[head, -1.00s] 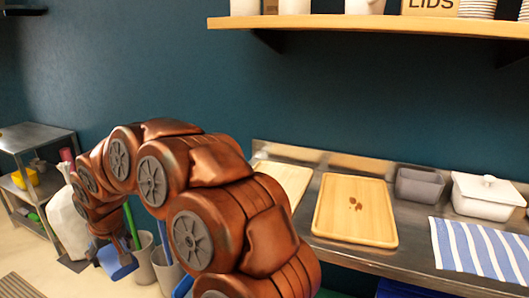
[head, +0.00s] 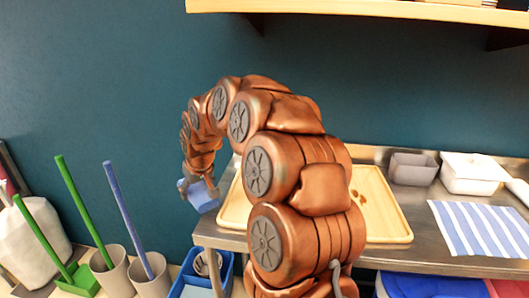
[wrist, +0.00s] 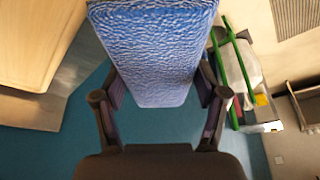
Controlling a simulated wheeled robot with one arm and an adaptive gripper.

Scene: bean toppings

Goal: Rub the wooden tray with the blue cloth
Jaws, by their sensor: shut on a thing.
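A blue cloth (head: 200,195) hangs from my gripper (head: 193,178), off the left end of the steel counter. In the wrist view the textured blue cloth (wrist: 155,55) fills the space between the fingers of my gripper (wrist: 160,97), which is shut on it. One wooden tray (head: 392,225) lies on the counter with brown spots on it, partly hidden by my arm. A pale wooden tray (wrist: 35,35) shows at the left of the wrist view, apart from the cloth.
A grey bin (head: 413,168), a white lidded container (head: 470,173) and a blue-striped cloth (head: 480,228) are on the counter's right. Buckets with upright handles (head: 150,275), a blue caddy (head: 190,285) and a white bag (head: 35,240) stand at lower left. A shelf (head: 360,10) hangs above.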

